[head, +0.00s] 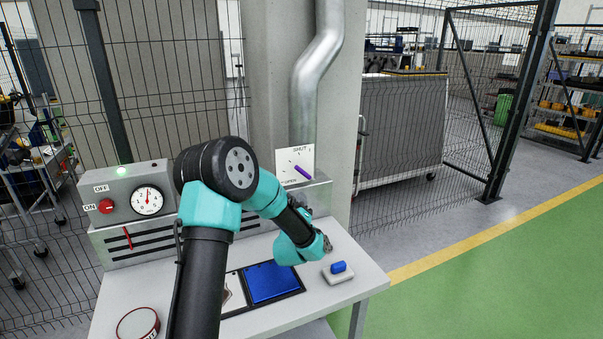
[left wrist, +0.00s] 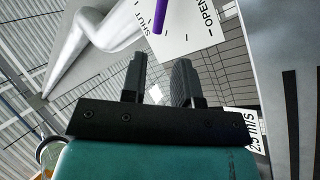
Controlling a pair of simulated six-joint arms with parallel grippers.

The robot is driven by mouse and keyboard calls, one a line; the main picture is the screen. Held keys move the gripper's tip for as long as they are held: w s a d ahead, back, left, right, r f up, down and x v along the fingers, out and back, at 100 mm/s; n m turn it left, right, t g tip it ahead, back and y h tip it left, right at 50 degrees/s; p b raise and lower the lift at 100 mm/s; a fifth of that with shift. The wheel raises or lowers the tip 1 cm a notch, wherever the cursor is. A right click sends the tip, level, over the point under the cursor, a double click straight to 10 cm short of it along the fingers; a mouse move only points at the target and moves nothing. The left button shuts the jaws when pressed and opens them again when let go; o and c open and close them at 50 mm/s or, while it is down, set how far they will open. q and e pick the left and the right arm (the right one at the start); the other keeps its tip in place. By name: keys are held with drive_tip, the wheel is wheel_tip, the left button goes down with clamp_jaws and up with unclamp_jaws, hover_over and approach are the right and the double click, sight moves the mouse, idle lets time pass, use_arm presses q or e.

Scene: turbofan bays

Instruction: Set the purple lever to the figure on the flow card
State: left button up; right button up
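The purple lever (head: 301,172) sits on a white dial plate (head: 283,157) at the back of the bench, with SHUT at its top and OPEN at its lower left. The lever slants down to the right. The lever's end also shows at the top of the left wrist view (left wrist: 160,14). A label reading about 2.5 m/s (left wrist: 256,130), perhaps the flow card, is partly cut off by my gripper there. My left gripper (left wrist: 158,82) is open and empty, its fingers apart from the lever. In the head view my arm mostly hides it. My right gripper is out of view.
A grey box with a red knob (head: 106,206) and gauge (head: 148,200) stands back left. A slotted panel with a red slider (head: 128,238) is below. A blue pad (head: 272,282), a blue-topped block (head: 338,271) and a round tin (head: 138,324) are on the bench.

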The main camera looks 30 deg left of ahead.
sight(301, 173)
use_arm(q)
drive_tip(key=x, duration=1.3)
drive_tip(key=shift+w+a+r, duration=0.1)
drive_tip(key=shift+w+a, duration=0.05)
drive_tip(key=shift+w, duration=0.2)
drive_tip(key=shift+c, duration=0.3)
clamp_jaws()
